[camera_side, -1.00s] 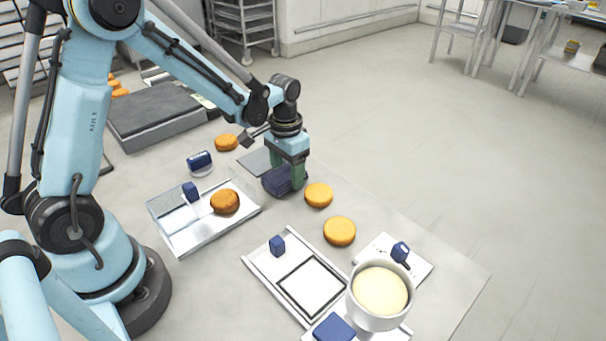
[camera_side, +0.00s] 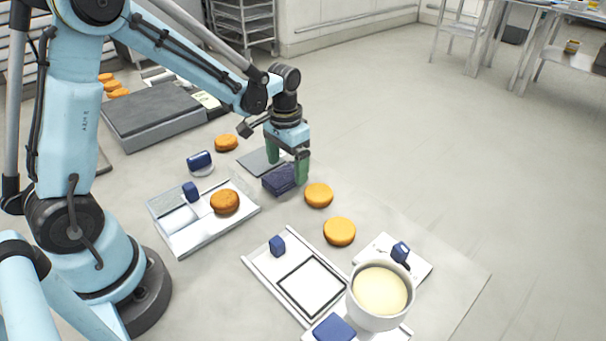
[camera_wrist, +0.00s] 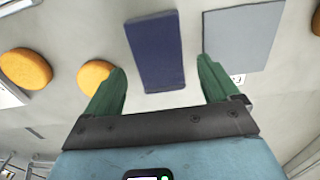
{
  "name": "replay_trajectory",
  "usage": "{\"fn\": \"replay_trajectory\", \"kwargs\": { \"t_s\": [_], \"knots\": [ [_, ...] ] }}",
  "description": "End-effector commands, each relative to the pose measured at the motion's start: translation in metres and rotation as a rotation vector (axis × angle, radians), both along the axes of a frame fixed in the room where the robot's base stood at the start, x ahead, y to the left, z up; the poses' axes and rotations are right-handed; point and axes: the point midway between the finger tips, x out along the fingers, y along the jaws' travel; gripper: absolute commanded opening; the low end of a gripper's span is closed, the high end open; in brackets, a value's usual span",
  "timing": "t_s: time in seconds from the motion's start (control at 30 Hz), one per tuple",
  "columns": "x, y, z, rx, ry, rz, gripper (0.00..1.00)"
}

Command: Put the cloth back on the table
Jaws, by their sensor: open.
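The dark blue folded cloth (camera_side: 278,180) lies flat on the pale table (camera_side: 385,215), beside a flat grey plate (camera_side: 255,161). In the wrist view the cloth (camera_wrist: 156,55) is a long blue block, with the grey plate (camera_wrist: 243,37) to its right and a gap between them. My gripper (camera_side: 287,170) is open at the cloth. In the wrist view its green fingers (camera_wrist: 160,66) are spread wide, with the near end of the cloth between them and clear space on both sides. The gripper holds nothing.
Orange rounds (camera_side: 319,195) and (camera_side: 340,231) lie close to the right of the cloth. A tray (camera_side: 225,232) with a browner round (camera_side: 225,201) stands to the left. A white-framed tray (camera_side: 268,275) and a pot of cream filling (camera_side: 378,293) are at the front.

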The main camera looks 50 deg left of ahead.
Motion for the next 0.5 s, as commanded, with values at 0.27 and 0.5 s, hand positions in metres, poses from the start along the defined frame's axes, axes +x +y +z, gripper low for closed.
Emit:
{"fn": "replay_trajectory", "kwargs": {
  "t_s": [0.27, 0.5],
  "knots": [
    [0.0, 0.0, 0.052, 0.0, 0.0, 0.0, 0.89],
    [0.0, -0.001, 0.086, 0.0, 0.001, 0.0, 0.89]
  ]
}}
